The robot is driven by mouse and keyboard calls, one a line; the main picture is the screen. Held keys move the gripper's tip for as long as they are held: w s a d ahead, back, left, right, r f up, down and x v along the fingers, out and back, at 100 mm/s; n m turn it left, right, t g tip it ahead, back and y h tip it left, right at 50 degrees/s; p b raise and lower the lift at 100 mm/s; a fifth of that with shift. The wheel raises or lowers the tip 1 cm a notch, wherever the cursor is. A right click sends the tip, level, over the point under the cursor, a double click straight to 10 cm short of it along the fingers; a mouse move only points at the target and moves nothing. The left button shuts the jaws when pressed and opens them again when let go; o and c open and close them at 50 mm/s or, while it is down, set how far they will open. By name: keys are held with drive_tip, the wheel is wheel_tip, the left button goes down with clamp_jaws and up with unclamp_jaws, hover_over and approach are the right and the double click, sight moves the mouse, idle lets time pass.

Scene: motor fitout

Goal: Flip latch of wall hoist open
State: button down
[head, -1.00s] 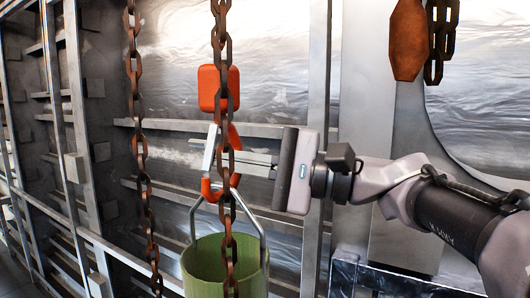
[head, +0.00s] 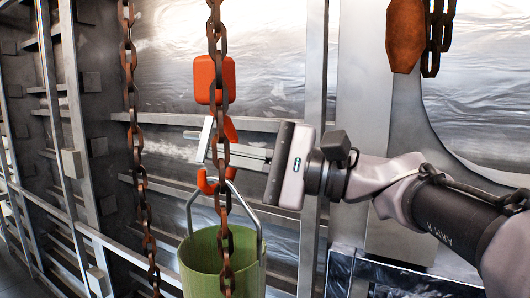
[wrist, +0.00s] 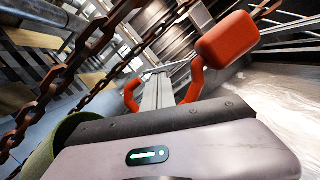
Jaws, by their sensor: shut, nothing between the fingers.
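The wall hoist's orange hook (head: 204,184) hangs below an orange block (head: 228,80), partly behind a rusty chain. Its thin silver latch (head: 205,140) stands across the left side of the hook's mouth, looking closed. A green bucket (head: 197,262) hangs from the hook by its grey handle. My gripper (head: 236,155) is to the right of the hook, fingers together and empty, pointing left into the hook's opening. In the wrist view the fingers (wrist: 158,93) lie between the orange sides of the hook (wrist: 193,80), tips close to the latch (wrist: 165,67). I cannot tell whether they touch it.
A second rusty chain (head: 138,150) hangs at left. An orange-brown weight (head: 404,35) and a short dark chain (head: 436,35) hang at upper right. A ribbed metal wall with rails stands behind the hook.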

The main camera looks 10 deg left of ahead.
sight(201, 141)
drive_tip(key=m, duration=0.1)
drive_tip(key=s+m, duration=0.1)
drive_tip(key=m, duration=0.1)
drive_tip(key=shift+s+a+r+t, duration=0.15)
drive_tip(key=shift+s+a+t, duration=0.1)
drive_tip(key=shift+t, duration=0.15)
drive_tip(key=m+t+p, duration=0.1)
drive_tip(key=m, duration=0.2)
drive_tip(key=s+r+m+t+p, duration=0.1)
drive_tip(key=m, duration=0.2)
drive_tip(key=s+a+r+m+t+p, duration=0.1)
drive_tip(key=m+p, duration=0.1)
drive_tip(key=m, duration=0.1)
drive_tip(key=shift+s+r+y, duration=0.1)
drive_tip(key=shift+s+y, duration=0.1)
drive_tip(key=shift+y, duration=0.1)
drive_tip(key=m+p, duration=0.1)
drive_tip(key=r+m+p, duration=0.1)
drive_tip(key=m, duration=0.1)
drive_tip(key=s+r+m+t+p, duration=0.1)
drive_tip(key=m, duration=0.1)
drive_tip(key=shift+a, duration=0.2)
drive_tip(key=shift+w+f, duration=0.1)
